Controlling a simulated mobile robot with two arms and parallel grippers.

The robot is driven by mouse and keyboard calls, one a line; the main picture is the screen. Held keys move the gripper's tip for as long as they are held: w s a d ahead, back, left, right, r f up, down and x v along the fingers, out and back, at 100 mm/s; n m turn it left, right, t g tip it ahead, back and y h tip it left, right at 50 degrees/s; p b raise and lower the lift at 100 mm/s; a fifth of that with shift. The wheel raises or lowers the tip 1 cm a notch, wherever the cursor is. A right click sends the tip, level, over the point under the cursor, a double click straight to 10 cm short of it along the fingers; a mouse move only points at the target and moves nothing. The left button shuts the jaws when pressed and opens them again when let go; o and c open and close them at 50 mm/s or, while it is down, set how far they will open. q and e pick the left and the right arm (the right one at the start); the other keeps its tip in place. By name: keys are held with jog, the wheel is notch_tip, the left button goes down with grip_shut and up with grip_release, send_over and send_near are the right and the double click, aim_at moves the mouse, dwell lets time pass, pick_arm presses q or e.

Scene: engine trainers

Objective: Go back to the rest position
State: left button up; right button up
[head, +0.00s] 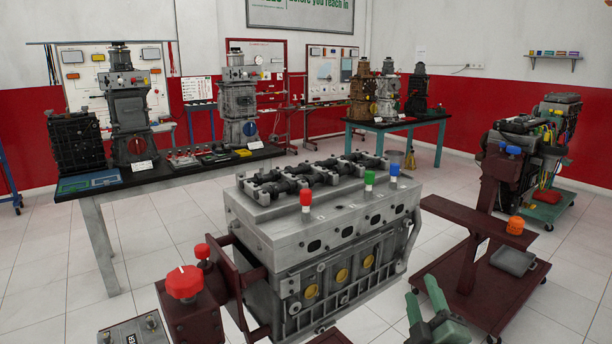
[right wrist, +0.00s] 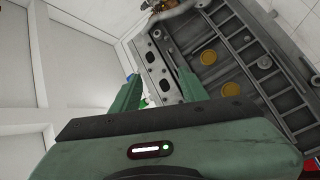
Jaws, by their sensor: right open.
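My right gripper (head: 425,304) is at the bottom right of the head view, with its green fingers apart and nothing between them. It is in front of and to the right of the grey engine block (head: 325,225), which stands on a dark red stand. In the right wrist view the two green fingers (right wrist: 155,88) are spread, with the engine's side (right wrist: 235,70) beyond and to the right of them. My left gripper does not show in either view.
A red knob (head: 184,282) and a battery (head: 135,331) are at the lower left. A dark red wheeled stand (head: 480,285) with an orange knob (head: 515,225) is at the right. A long bench (head: 180,165) with engine parts stands behind left. White tiled floor lies between.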

jog(key=s+d+f+m+g+h, duration=0.15)
jog(key=s+f+m+g, duration=0.35)
jog(key=s+f, duration=0.5)
jog(key=s+a+f+m+g+y, duration=0.2)
jog(key=s+f+g, duration=0.4)
jog(key=s, duration=0.6)
jog(key=s+a+f+m+g+y, duration=0.15)
jog(key=s+f+g, duration=0.35)
jog(key=s+f, duration=0.5)
jog(key=s+f+g+p, duration=0.1)
jog(key=s+f, duration=0.2)
jog(key=f, duration=2.3)
jog(key=s+d+f+g, duration=0.1)
jog(key=s+d+f, duration=0.1)
jog(key=s+f, duration=1.1)
jog(key=s, duration=0.3)
jog(key=shift+d+f+p, duration=0.15)
jog(key=shift+p, duration=0.25)
